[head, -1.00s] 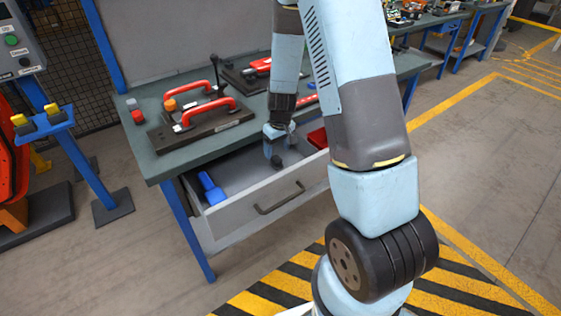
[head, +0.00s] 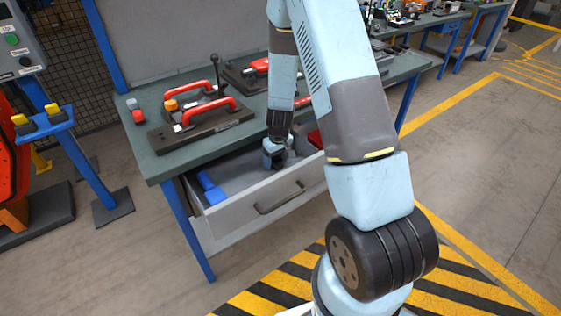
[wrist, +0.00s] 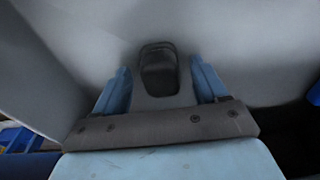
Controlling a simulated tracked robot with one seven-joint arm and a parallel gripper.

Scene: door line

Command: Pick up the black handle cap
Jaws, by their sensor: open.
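The black handle cap (wrist: 159,70) lies on the grey drawer floor in the wrist view, just beyond and between my fingertips. My gripper (wrist: 160,80) is open, with one blue finger to each side of the cap and a gap on both sides. In the head view my gripper (head: 276,160) is down inside the open drawer (head: 262,203). A small dark patch beside the fingers there may be the cap; most of it is hidden by my gripper.
A blue object (head: 211,188) lies in the drawer's left part. A red bin (head: 316,138) is at its right. The drawer's front wall with its handle stands close. On the bench above are a fixture plate with red handles (head: 200,122) and a red button (head: 138,116).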

